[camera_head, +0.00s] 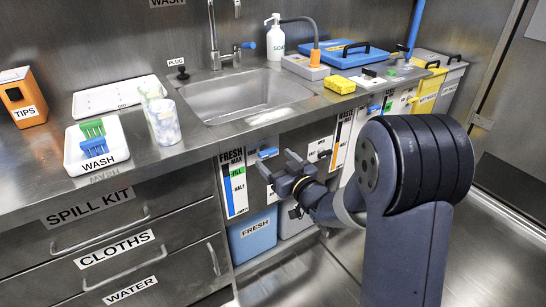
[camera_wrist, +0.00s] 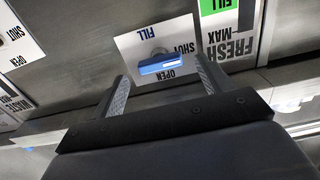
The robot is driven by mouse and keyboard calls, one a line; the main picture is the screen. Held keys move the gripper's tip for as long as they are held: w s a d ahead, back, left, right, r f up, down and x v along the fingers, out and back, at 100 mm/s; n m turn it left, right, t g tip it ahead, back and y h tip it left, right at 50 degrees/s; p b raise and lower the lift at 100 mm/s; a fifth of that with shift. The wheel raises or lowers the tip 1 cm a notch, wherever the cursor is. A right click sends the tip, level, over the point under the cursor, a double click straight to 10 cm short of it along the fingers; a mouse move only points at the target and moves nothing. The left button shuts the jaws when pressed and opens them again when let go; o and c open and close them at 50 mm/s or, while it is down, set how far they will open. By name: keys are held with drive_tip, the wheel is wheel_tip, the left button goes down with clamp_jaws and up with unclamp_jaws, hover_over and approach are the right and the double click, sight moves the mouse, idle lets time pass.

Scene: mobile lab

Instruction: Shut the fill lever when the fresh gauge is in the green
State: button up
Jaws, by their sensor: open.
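The blue fill lever (camera_head: 267,153) is on the cabinet front under the sink, beside the fresh gauge (camera_head: 234,185). My gripper (camera_head: 279,164) is open in front of the lever. In the wrist view its fingers (camera_wrist: 161,72) stand either side of the lever, without clear contact.
A sink (camera_head: 245,94) is set in the steel counter above. A blue FRESH container (camera_head: 252,236) stands below the gauge. The WASTE gauge (camera_head: 341,139) is to the right. A white WASH tray (camera_head: 117,147) with brushes and cups stand on the left counter.

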sight(266, 151)
drive_tip(key=p+v, duration=0.1)
drive_tip(key=v, duration=0.7)
drive_tip(key=shift+s+d, duration=0.15)
drive_tip(key=shift+d, duration=0.05)
drive_tip(key=b+x, duration=0.1)
drive_tip(key=x, duration=0.9)
drive_tip(key=shift+a+f+b, duration=0.1)
drive_tip(key=shift+a+b, duration=0.15)
drive_tip(key=shift+b, duration=0.1)
drive_tip(key=shift+w+a+p, duration=0.1)
drive_tip(key=shift+w+p, duration=0.2)
drive_tip(key=shift+w, duration=0.05)
drive_tip(key=shift+m+p, duration=0.5)
drive_tip(key=shift+m, duration=0.1)
